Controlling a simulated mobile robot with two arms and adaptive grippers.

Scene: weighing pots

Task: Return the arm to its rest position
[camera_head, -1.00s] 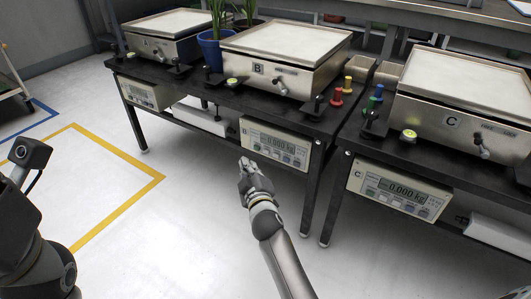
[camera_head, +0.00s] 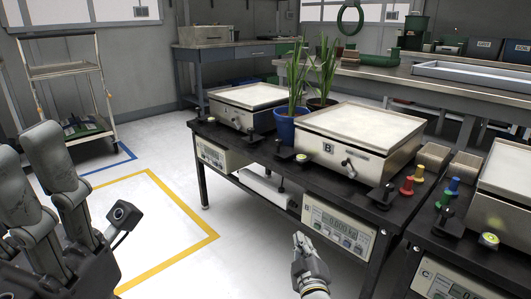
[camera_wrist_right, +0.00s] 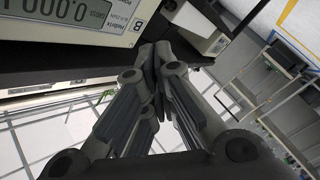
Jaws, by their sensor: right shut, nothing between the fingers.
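My right gripper (camera_head: 299,238) is shut and empty. In the head view it is low in the picture, in front of the table and just left of the B scale's display panel (camera_head: 338,230). In the right wrist view its fingers (camera_wrist_right: 158,58) meet at the tips, with part of the B panel (camera_wrist_right: 75,22) at upper left. My left arm's grey end (camera_head: 62,175) fills the lower left of the head view, with a small camera (camera_head: 123,214) beside it. Whether its fingers are open is unclear.
Scale B (camera_head: 350,140) and another scale (camera_head: 248,104) stand on the black table (camera_head: 236,137), with a blue plant pot (camera_head: 284,128) between them. Coloured weights (camera_head: 406,186) are at right. A trolley (camera_head: 68,70) is at back left. The yellow-lined floor (camera_head: 165,215) is clear.

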